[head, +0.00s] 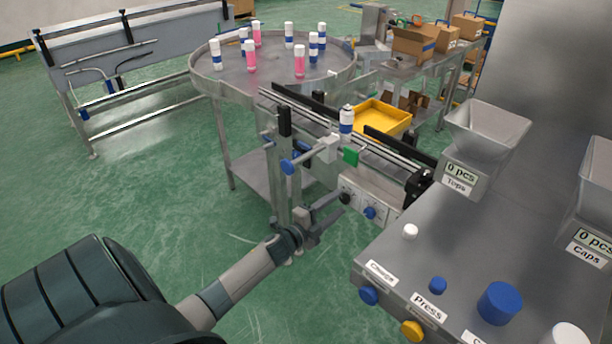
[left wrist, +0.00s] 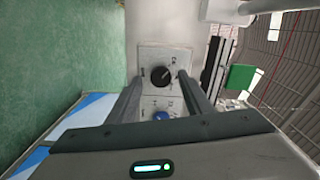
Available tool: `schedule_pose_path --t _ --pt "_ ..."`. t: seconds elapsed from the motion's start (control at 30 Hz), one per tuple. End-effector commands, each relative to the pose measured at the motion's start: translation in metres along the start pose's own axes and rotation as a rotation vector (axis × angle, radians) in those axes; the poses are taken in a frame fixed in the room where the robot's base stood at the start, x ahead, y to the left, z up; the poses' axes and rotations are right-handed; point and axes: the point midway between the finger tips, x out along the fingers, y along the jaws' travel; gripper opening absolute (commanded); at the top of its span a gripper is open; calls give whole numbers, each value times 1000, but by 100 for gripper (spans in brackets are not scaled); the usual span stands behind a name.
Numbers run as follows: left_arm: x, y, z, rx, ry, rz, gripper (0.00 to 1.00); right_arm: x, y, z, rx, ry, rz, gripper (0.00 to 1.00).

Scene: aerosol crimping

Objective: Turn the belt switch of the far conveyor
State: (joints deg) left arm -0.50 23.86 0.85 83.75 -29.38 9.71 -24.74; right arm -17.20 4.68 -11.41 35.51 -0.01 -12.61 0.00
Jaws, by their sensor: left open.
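The conveyor (head: 400,150) runs from the round table toward the grey machine, with a white and blue can (head: 346,121) on it. On its side is a light control panel with a black rotary switch (head: 345,198) and a blue knob (head: 370,212). In the left wrist view the black switch (left wrist: 160,76) sits on a plate, its pointer tilted to the upper right, with the blue knob (left wrist: 163,115) below it, partly hidden. My left gripper (head: 334,211) is open in front of the panel. Its fingers (left wrist: 158,80) appear on either side of the black switch; contact cannot be told.
A post with a blue knob (head: 287,167) and clamp rod stands close beside my left arm. The grey machine (head: 440,250) with knobs and hoppers fills the right. A round table (head: 275,85) holds several bottles.

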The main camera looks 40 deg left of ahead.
Motion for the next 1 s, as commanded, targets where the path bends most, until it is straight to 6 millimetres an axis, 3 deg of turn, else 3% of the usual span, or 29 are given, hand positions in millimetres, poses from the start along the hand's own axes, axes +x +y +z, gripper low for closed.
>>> schedule_pose_path --t 0.27,0.73,0.87,1.0 --pt "-35 3 1 1 0 2 46 9 -4 0 1 1 -4 31" --pt "-114 3 1 0 0 2 46 27 -4 3 1 -2 -4 31" --pt "-134 3 1 0 -1 2 46 31 -4 -7 0 25 -4 31" --pt "-151 2 0 -1 0 1 46 32 -5 -30 -3 74 -5 31"
